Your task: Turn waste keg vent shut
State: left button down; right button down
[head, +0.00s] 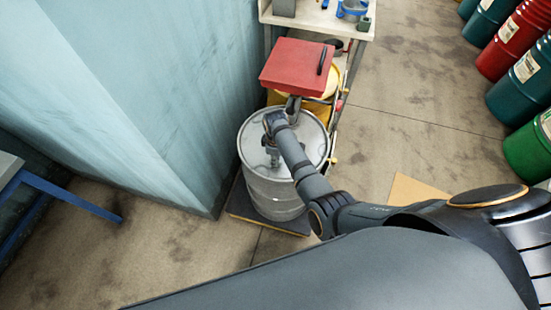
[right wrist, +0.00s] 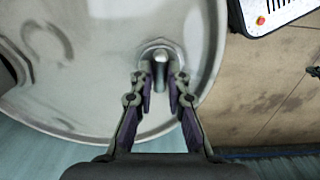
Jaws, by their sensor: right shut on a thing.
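The waste keg (head: 270,195) is a silver metal drum standing upright on a dark low base (head: 238,203). My right gripper (head: 272,160) is over its lid, with the arm reaching in from the right. In the right wrist view, the keg's lid (right wrist: 95,85) fills the upper left. The vent (right wrist: 161,60) is a small grey metal stem near the lid's rim. My right gripper (right wrist: 160,88) has one finger on each side of the vent and is shut on it. The head view does not show the vent clearly behind the gripper. My left gripper is not in view.
A red box (head: 292,66) stands just behind the keg, with yellow parts under it. A workbench (head: 318,20) is farther back. A pale blue wall (head: 150,110) is close on the left. Coloured drums (head: 510,50) line the right. The floor between is mostly clear.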

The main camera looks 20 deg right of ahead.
jog(key=m+p, duration=0.2)
jog(key=m, duration=0.1)
jog(key=shift+r+m+p, duration=0.15)
jog(key=shift+m+p, duration=0.15)
jog(key=shift+p, duration=0.05)
jog(key=m+p, duration=0.2)
jog(key=m, duration=0.2)
jog(key=shift+m, duration=0.3)
jog(key=m+p, duration=0.1)
jog(key=m, duration=0.8)
jog(key=shift+m+p, duration=0.4)
jog(key=c, duration=1.3)
grip_release()
